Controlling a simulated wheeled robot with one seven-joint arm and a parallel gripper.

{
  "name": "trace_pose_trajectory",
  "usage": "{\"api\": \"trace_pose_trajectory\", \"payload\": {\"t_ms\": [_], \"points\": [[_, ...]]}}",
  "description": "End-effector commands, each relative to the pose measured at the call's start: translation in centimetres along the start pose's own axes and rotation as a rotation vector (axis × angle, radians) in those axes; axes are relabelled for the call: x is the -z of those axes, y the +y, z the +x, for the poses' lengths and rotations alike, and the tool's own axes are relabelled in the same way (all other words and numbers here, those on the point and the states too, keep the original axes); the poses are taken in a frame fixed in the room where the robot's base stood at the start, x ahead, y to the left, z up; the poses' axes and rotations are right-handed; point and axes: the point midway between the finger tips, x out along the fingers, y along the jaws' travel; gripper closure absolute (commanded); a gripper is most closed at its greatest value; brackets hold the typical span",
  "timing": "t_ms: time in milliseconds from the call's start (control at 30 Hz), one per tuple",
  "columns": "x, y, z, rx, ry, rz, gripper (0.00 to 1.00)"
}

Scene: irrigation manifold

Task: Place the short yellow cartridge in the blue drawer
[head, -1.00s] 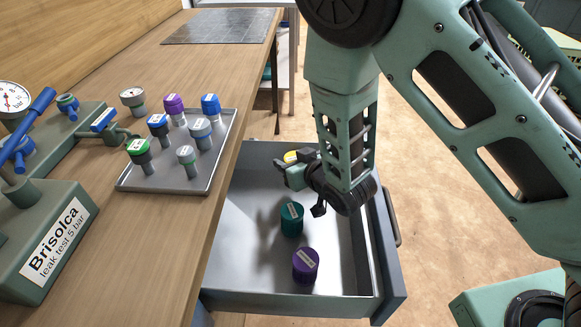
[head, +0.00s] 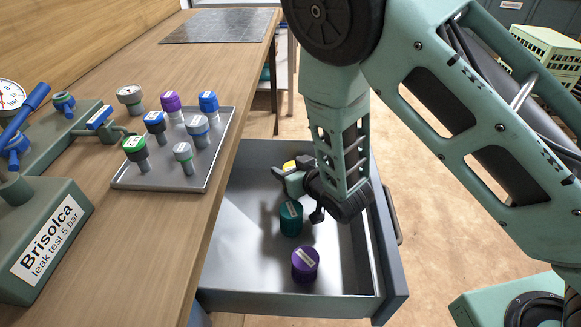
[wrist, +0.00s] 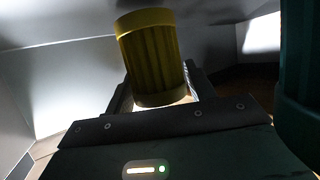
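The yellow cartridge (wrist: 150,60) stands slightly tilted between the fingers of my gripper (wrist: 160,88) in the wrist view, and my gripper appears shut on it. In the head view only its yellow top (head: 289,165) shows, partly hidden by my gripper (head: 284,176). The blue-grey drawer (head: 392,255) is pulled open, and my gripper is down inside its far part. Whether the cartridge touches the drawer floor I cannot tell. A teal cartridge (head: 291,219) and a purple cartridge (head: 305,264) stand in the drawer, nearer than my gripper.
A grey tray (head: 165,180) with several capped cartridges sits on the wooden bench (head: 120,250), left of the drawer. A manifold block labelled Brisolca (head: 50,235) stands at the left. The drawer's near left floor is bare.

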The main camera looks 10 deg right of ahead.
Motion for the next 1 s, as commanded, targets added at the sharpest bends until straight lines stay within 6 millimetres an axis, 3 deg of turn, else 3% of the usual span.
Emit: {"api": "trace_pose_trajectory", "payload": {"t_ms": [333, 500, 800, 1000], "points": [[0.2, 0.0, -0.1, 0.0, 0.0, -0.001, 0.31], [1.6, -0.1, -0.6, 0.001, 0.001, -0.002, 0.31], [1.1, 0.0, -5.8, 0.0, -0.001, 0.0, 0.31], [1.1, 0.0, -7.7, 0.0, 0.0, 0.0, 0.31]]}}
